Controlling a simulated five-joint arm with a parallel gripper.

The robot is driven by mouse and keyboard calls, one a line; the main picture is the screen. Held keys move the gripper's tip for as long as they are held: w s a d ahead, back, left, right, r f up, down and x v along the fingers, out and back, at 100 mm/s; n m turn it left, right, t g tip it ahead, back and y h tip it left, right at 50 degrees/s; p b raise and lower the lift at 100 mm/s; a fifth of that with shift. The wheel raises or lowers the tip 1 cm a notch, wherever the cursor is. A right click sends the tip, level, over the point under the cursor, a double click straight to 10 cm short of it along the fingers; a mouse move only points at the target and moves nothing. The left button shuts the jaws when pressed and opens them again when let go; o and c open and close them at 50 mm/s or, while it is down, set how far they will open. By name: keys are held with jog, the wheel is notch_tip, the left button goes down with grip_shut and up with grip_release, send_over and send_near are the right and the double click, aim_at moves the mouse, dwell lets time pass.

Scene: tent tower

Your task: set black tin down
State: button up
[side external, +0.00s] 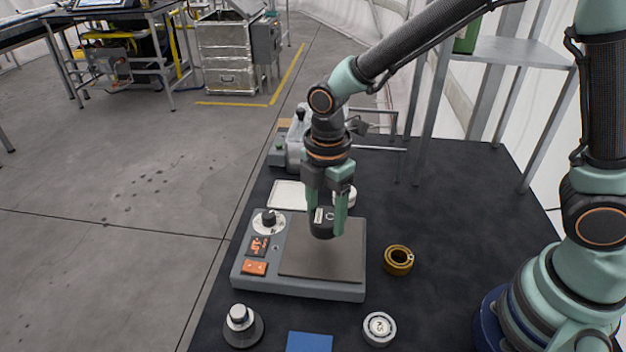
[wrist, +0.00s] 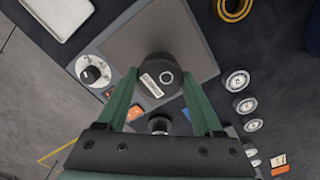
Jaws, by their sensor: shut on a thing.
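A small round black tin (side external: 323,223) with a pale label is between the green fingers of my gripper (side external: 327,208). My gripper is shut on it, over the dark plate of a grey hotplate-like device (side external: 300,293). In the wrist view the tin (wrist: 161,75) sits between the two fingertips (wrist: 163,88), in front of the plate (wrist: 160,32). I cannot tell whether the tin's underside touches the plate.
The device has a dial (side external: 268,222) and orange panels at its left. A brass ring (side external: 398,260) lies to its right. A white tray (side external: 288,195) is behind it. A white-topped disc (side external: 379,328), a knobbed weight (side external: 241,325) and a blue pad (side external: 309,342) are in front.

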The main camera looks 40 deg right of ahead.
aim_at(325, 229)
jog(key=shift+f, duration=2)
jog(key=shift+f, duration=0.15)
jog(key=o, duration=1.4)
